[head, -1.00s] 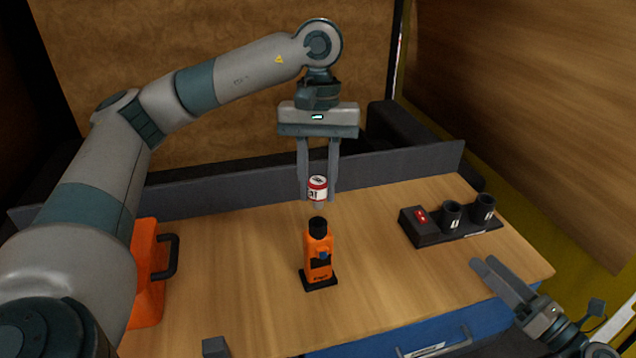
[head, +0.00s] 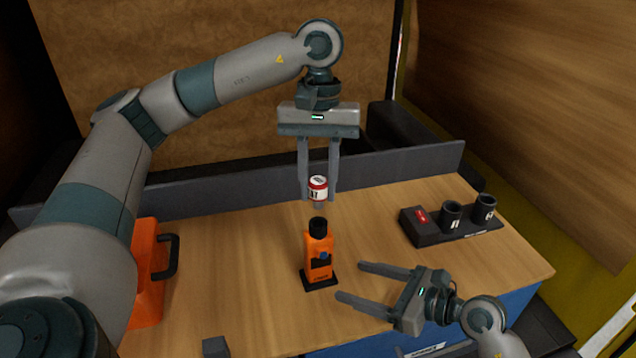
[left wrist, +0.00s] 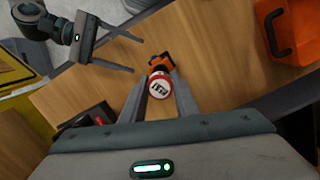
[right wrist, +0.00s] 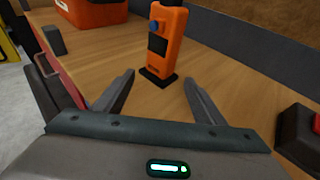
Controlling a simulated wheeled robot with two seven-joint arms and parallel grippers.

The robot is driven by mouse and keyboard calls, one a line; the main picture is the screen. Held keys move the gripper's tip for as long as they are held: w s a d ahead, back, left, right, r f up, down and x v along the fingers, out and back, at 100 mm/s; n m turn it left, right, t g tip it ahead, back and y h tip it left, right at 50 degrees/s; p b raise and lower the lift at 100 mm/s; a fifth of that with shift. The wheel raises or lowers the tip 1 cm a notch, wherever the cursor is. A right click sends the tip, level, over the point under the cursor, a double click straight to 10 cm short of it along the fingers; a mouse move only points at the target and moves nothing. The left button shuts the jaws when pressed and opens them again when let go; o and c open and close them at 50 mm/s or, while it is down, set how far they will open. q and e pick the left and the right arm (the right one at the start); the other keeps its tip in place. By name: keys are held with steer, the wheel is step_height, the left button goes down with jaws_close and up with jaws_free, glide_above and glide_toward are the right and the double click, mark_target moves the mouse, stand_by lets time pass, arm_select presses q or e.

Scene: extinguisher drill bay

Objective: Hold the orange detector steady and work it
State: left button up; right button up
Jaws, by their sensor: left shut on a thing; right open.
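The orange detector (head: 318,252) stands upright on a black base on the table, with a black top and a blue button on its front. The canister's labelled end shows in the left wrist view (left wrist: 160,86). My right gripper (head: 350,284) is open and empty, its fingers pointing at the detector from the right, short of it.
An orange case (head: 146,270) with a black handle stands at the left. A black holder (head: 462,236) with two cups and a red switch (head: 421,216) stands at the right. A grey rail (head: 230,189) runs along the table's back. A small dark block (head: 215,346) lies near the front.

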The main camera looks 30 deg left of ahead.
mark_target(318, 207)
stand_by(0.3)
steer(key=shift+x, duration=5.05)
steer(key=shift+d, duration=0.1)
steer(key=c, duration=0.6)
steer(key=shift+o, duration=0.2)
arm_select(q)
steer(key=shift+f, duration=1.55)
steer(key=shift+f, duration=1.4)
